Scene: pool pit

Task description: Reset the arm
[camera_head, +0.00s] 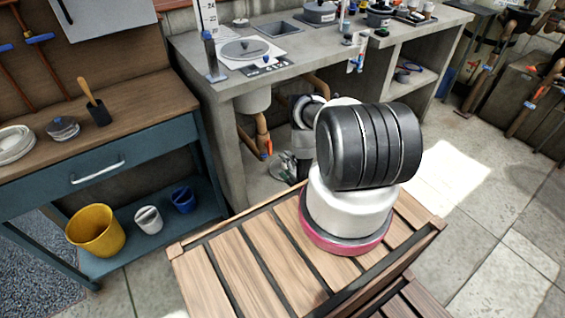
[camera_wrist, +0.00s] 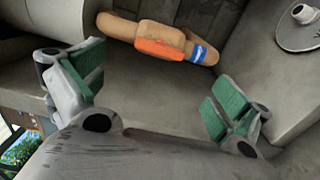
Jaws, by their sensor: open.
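My gripper (camera_wrist: 157,88) is open in the wrist view, with its two green-padded fingers wide apart and nothing between them. Beyond the fingers are a brown pipe (camera_wrist: 118,28) with an orange part and a blue band, and bare grey concrete. In the head view my arm stands large in the middle right and hides much behind it. My gripper cannot be made out clearly there; the far part of my arm is low in front of the opening under the concrete counter (camera_head: 222,95).
A slatted wooden surface (camera_head: 255,255) lies in front. At left, a blue-green bench (camera_head: 140,150) holds a yellow bucket (camera_head: 95,230) on its lower shelf. Brown pipes (camera_head: 262,138) run under the counter. Pots stand on top. Tiled floor (camera_head: 455,185) at right is clear.

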